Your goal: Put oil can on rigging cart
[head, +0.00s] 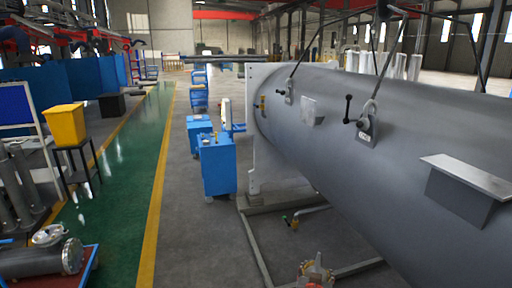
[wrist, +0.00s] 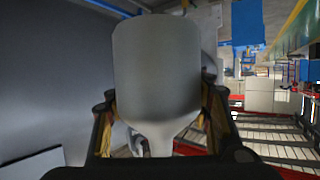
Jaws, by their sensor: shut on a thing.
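A pale grey can with a rounded body and a tapered, funnel-like end fills the middle of the wrist view; I take it for the oil can (wrist: 156,62). My gripper (wrist: 158,108) is shut on it, with a dark finger on each side. The can hides much of what lies behind it. Neither the gripper nor the can shows in the head view. I cannot tell for certain which thing is the rigging cart. A blue cabinet-like unit (head: 218,168) stands on the floor left of the big shell in the head view.
The large grey flanged shell (head: 345,125), with shackles and slings, fills the right side. A yellow bin (head: 65,125) stands on a dark stand at left. A metal pipe (head: 35,262) lies at bottom left.

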